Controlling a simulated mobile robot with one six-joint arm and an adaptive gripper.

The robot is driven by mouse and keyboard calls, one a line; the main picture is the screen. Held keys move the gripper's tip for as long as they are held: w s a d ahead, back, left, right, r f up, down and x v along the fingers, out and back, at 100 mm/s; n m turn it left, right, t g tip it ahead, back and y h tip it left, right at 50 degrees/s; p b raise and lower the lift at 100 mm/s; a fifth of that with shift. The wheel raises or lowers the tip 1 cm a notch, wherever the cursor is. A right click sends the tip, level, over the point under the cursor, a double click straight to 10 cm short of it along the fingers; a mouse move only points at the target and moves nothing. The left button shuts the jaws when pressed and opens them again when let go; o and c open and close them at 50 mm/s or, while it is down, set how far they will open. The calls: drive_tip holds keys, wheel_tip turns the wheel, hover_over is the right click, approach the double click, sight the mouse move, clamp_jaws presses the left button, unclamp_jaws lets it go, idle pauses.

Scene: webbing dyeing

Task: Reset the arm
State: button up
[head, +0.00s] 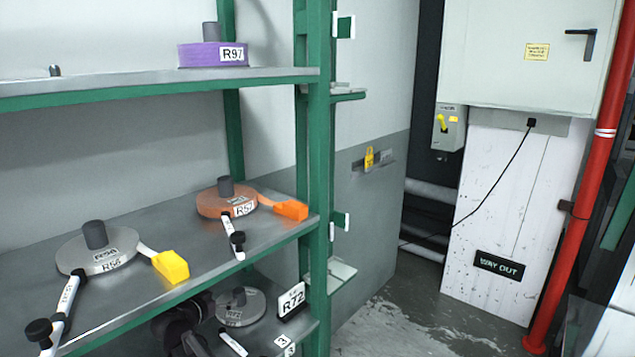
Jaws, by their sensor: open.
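My gripper is not seen in the head view, and no part of my arm can be made out for certain. The task names no other object. In front of me stands a green-framed shelf rack (318,180) with grey metal shelves. An orange webbing roll (212,203) and a grey webbing roll (80,258) lie on the middle shelf. A purple roll (200,55) marked R97 lies on the upper shelf.
A lower shelf holds another grey roll (243,309), an R72 sign (291,302) and an unclear dark object (178,325). A red pipe (580,190) and an electrical cabinet (500,60) stand at right. The floor (400,325) between rack and pipe looks clear.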

drive_tip(key=s+d+f+n+g+b, duration=0.1)
drive_tip(key=d+f+g, duration=0.35)
drive_tip(key=d, duration=0.85)
drive_tip(key=s+d+f+g+b, duration=0.1)
drive_tip(key=s+d+f+g, duration=0.3)
drive_tip(key=d, duration=0.9)
drive_tip(key=s+d+f+n+g+y+b, duration=0.1)
drive_tip(key=s+d+f+g+y, duration=0.1)
drive_tip(key=s+d+f, duration=0.2)
drive_tip(key=s+d+f+n+g+y+b, duration=0.1)
drive_tip(key=s+d+f+n+g+y, duration=0.1)
drive_tip(key=s+d, duration=0.6)
drive_tip(key=d+f+y, duration=0.1)
drive_tip(key=d+f, duration=0.1)
drive_tip(key=d, duration=0.3)
drive_tip(key=shift+n, duration=0.3)
